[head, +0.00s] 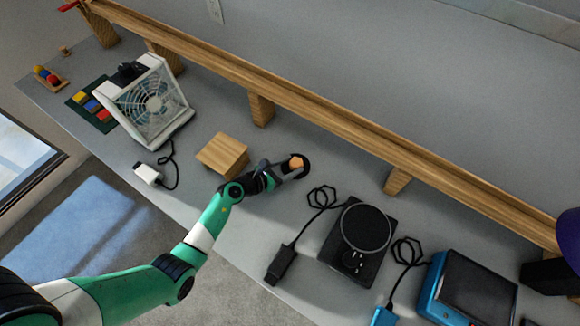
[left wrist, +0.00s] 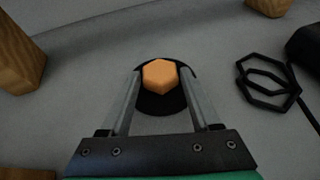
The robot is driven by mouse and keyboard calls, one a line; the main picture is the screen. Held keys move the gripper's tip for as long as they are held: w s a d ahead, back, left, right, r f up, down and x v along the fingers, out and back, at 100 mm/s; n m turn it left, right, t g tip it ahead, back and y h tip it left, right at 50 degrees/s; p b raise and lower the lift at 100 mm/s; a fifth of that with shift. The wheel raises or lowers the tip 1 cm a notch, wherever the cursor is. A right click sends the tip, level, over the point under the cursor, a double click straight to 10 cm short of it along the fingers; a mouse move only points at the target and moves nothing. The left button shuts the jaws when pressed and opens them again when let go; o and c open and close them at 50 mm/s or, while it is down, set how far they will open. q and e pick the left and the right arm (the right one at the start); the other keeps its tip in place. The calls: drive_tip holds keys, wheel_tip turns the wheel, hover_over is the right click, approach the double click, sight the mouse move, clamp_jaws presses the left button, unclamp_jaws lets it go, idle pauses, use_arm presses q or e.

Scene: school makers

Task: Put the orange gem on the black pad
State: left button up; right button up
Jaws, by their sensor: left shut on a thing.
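The orange gem (head: 296,162) is a small faceted block, held between the fingertips of my left gripper (head: 290,168). In the left wrist view the gem (left wrist: 160,75) sits between the two grey fingers of the gripper (left wrist: 160,80), which are shut on it. The round black pad (left wrist: 160,103) lies on the table directly behind the gem in that view and shows around it. The pad (head: 304,169) is partly covered by the gem and gripper in the head view. I cannot tell whether the gem touches the pad or is just above it. My right gripper is not in view.
A wooden block (head: 222,153) stands left of the gripper. A black device with a round plate (head: 366,228) and its cable (head: 322,197) lie to the right. A wooden rail (head: 330,116) on posts runs behind. Grey table (head: 250,215) in front is clear.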

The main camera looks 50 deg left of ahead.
use_arm(q)
drive_tip(key=shift+f, duration=0.15)
drive_tip(key=o, duration=1.3)
drive_tip(key=shift+o, duration=0.2)
drive_tip(key=shift+s+r+p, duration=0.25)
drive_tip(key=shift+r+p, duration=0.05)
drive_tip(key=shift+r, duration=0.05)
drive_tip(key=p+v, duration=0.4)
drive_tip(key=v, duration=0.6)
drive_tip(key=shift+s+r, duration=0.15)
drive_tip(key=shift+s, duration=0.1)
drive_tip(key=shift+s+r, duration=0.15)
drive_tip(key=shift+s, duration=0.3)
